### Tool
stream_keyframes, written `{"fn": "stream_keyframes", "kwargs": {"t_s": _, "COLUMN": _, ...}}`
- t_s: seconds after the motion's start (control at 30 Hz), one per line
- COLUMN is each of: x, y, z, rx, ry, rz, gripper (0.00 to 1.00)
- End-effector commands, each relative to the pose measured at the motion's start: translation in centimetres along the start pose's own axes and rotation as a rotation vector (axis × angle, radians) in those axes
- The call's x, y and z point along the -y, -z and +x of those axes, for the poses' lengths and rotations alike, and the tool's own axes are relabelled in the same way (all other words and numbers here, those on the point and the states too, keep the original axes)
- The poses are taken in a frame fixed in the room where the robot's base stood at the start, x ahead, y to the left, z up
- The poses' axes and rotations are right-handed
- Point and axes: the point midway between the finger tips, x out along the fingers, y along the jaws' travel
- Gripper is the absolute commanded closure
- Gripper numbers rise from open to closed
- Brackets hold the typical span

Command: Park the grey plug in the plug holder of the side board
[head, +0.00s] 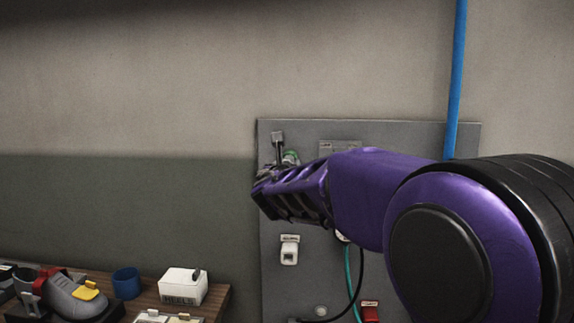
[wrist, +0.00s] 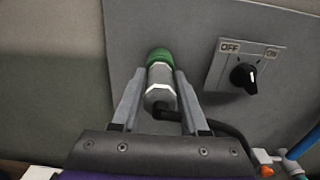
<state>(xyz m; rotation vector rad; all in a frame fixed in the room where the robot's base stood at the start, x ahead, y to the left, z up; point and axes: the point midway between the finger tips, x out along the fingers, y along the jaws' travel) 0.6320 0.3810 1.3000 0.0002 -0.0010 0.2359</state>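The grey plug (wrist: 160,90) shows in the wrist view, with a dark cable bending off to the right from its near end. A green ring (wrist: 159,55) sits at its far end against the side board (wrist: 200,35); I cannot tell whether the plug is seated in it. My gripper (wrist: 160,76) has one finger on each side of the plug, and the tips appear to touch it. In the head view my gripper (head: 262,190) is at the board's upper left, and my arm hides much of the board (head: 270,280). A white labelled fitting (head: 289,251), possibly the plug holder, is below it.
An OFF/ON switch (wrist: 243,74) is right of the plug. A blue pipe (head: 457,70) runs up the right side. A teal cable (head: 350,280) and a red part (head: 370,312) are low on the board. A bench at lower left bears a white box (head: 182,286) and blue cup (head: 126,282).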

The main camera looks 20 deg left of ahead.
Motion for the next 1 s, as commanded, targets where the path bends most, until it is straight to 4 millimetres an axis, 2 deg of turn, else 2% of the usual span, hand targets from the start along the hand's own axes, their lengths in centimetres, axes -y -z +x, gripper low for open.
{"fn": "stream_keyframes", "kwargs": {"t_s": 0.03, "x": 0.0, "y": 0.01, "z": 0.0, "rx": 0.0, "ry": 0.0, "rz": 0.0, "gripper": 0.67}}
{"fn": "stream_keyframes", "kwargs": {"t_s": 0.2, "x": 0.0, "y": 0.01, "z": 0.0, "rx": 0.0, "ry": 0.0, "rz": 0.0, "gripper": 0.98}}
{"fn": "stream_keyframes", "kwargs": {"t_s": 0.23, "x": -0.01, "y": 0.01, "z": 0.0, "rx": 0.0, "ry": 0.0, "rz": 0.0, "gripper": 1.0}}
{"fn": "stream_keyframes", "kwargs": {"t_s": 1.0, "x": -0.02, "y": 0.05, "z": 0.0, "rx": -0.001, "ry": 0.0, "rz": 0.0, "gripper": 1.0}}
